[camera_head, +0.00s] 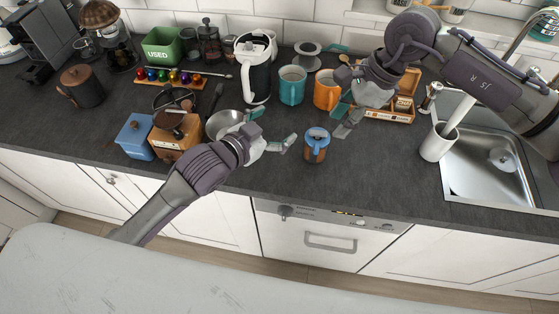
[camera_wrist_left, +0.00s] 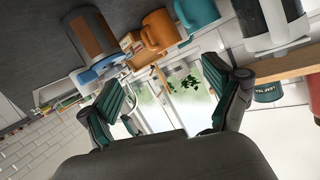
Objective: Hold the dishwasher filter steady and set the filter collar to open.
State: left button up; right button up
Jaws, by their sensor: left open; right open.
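The dishwasher filter (camera_head: 316,152) stands upright on the dark worktop near its front edge, a small brown cylinder with a blue collar (camera_head: 317,134) on top. The left wrist view shows the filter (camera_wrist_left: 90,38) upside down at upper left, its blue collar (camera_wrist_left: 100,69) below the body. My left gripper (camera_head: 276,127) is open and empty, just left of the filter and apart from it. Its fingers (camera_wrist_left: 163,78) also show apart in the left wrist view. My right gripper (camera_head: 341,103) is open above and right of the filter, not touching it. The collar's setting is too small to read.
A metal bowl (camera_head: 222,122) and a wooden grinder (camera_head: 176,138) stand behind and left of my left gripper. Teal (camera_head: 292,86) and orange (camera_head: 326,91) mugs and a wooden box (camera_head: 385,115) stand behind. The sink (camera_head: 487,165) is at right. Worktop right of the filter is clear.

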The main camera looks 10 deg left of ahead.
pick_arm(q)
jog(key=g+h, duration=0.1)
jog(key=g, duration=0.1)
send_near(316, 146)
jog(key=shift+n, duration=0.4)
jog(key=f, duration=0.1)
jog(key=a+f, duration=0.1)
jog(key=w+a+f, duration=0.1)
jog(key=shift+w+f, duration=0.1)
jog(key=shift+f, duration=0.3)
jog(key=x, duration=1.3)
jog(key=shift+w+d, duration=0.25)
jog(key=shift+d, duration=0.1)
jog(key=shift+h, duration=0.3)
jog(key=c, duration=1.3)
